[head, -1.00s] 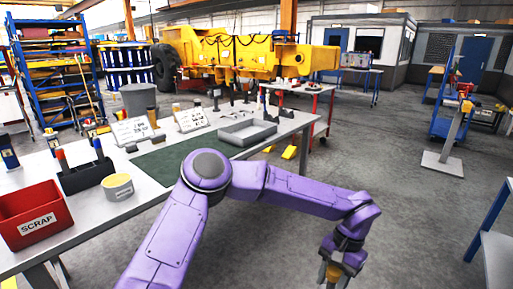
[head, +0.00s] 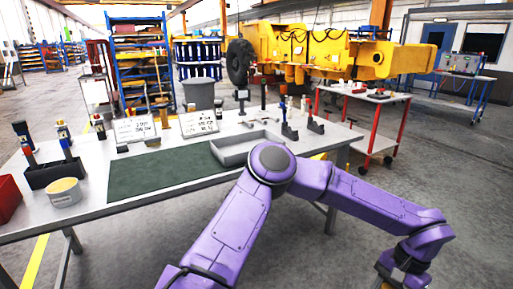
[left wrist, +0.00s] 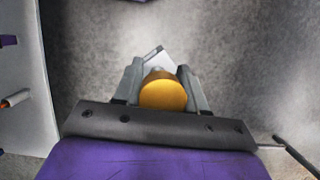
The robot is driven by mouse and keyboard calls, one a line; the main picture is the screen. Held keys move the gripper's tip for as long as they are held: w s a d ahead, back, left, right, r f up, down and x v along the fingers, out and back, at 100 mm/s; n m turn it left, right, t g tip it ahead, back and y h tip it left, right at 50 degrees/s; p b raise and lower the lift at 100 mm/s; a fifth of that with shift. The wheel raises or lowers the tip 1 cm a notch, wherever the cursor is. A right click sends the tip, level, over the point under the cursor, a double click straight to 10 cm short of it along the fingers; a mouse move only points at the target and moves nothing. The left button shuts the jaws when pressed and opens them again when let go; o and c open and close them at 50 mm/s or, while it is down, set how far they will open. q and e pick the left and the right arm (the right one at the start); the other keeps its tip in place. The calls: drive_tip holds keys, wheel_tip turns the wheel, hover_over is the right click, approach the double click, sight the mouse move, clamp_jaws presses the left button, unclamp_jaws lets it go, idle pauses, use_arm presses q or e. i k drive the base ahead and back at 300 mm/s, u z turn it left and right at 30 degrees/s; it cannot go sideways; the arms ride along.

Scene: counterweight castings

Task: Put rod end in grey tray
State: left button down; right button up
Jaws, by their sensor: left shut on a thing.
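The grey tray (head: 240,158) is a shallow open box near the right end of the workbench, and its inside looks bare. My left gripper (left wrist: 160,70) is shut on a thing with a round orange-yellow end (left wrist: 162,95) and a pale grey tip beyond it. The frames do not show clearly whether this is the rod end. In the head view my purple left arm reaches right, past the bench's front edge. Its hand is at the bottom edge, partly cut off, well to the right of the tray and apart from it. My right gripper is out of view.
The workbench (head: 95,205) carries a green mat (head: 160,172) left of the tray. A black holder (head: 53,172), a round tub (head: 64,193) and a red bin (head: 8,200) stand at its left. Small metal parts and uprights stand behind the tray. A red-legged table (head: 400,125) is behind.

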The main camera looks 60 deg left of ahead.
sight(247, 146)
drive_tip(key=u, duration=0.75)
drive_tip(key=i, duration=1.05)
drive_tip(key=u, duration=1.15)
